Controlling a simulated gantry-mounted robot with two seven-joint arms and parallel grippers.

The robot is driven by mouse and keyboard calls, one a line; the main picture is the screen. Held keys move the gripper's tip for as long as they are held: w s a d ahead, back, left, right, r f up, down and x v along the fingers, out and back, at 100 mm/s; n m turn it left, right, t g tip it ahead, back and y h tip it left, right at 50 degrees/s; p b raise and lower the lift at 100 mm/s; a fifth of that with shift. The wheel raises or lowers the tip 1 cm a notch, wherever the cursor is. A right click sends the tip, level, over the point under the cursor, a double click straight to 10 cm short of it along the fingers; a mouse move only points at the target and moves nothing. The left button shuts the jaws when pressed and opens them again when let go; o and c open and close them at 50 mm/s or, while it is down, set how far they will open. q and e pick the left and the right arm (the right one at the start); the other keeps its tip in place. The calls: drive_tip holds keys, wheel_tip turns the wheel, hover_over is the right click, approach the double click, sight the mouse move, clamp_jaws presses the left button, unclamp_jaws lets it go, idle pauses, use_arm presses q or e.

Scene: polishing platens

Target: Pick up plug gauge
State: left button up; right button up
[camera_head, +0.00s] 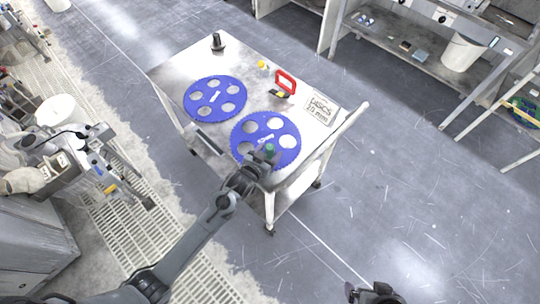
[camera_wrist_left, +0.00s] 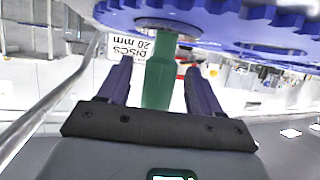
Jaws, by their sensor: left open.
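The plug gauge shows as a green handle (camera_head: 269,149) at the near edge of the near blue platen (camera_head: 240,148) in the head view. In the left wrist view the green plug gauge (camera_wrist_left: 159,75) stands between the two fingers of my left gripper (camera_wrist_left: 158,88). The fingers are apart, with a visible gap on each side of the handle. The left gripper (camera_head: 266,155) also shows in the head view, over the table's near side. My right gripper (camera_head: 372,292) is partly in view at the bottom edge, away from the table; its jaws are unclear.
A second blue platen (camera_head: 190,97) lies farther back on the white cart (camera_head: 170,72). A red-handled tool (camera_head: 286,81), a yellow piece (camera_head: 262,64), a dark knob-like object (camera_head: 217,43) and a "DISCS 20 mm" label (camera_head: 320,109) are also there. A rail (camera_head: 343,128) runs along the right side.

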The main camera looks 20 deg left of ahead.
use_arm(q)
drive_tip(key=shift+w+d+f, duration=0.1)
drive_tip(key=shift+w+f, duration=0.15)
drive_tip(key=shift+w, duration=0.2)
drive_tip(key=shift+c, duration=0.5)
clamp_jaws()
drive_tip(key=shift+r, duration=0.15)
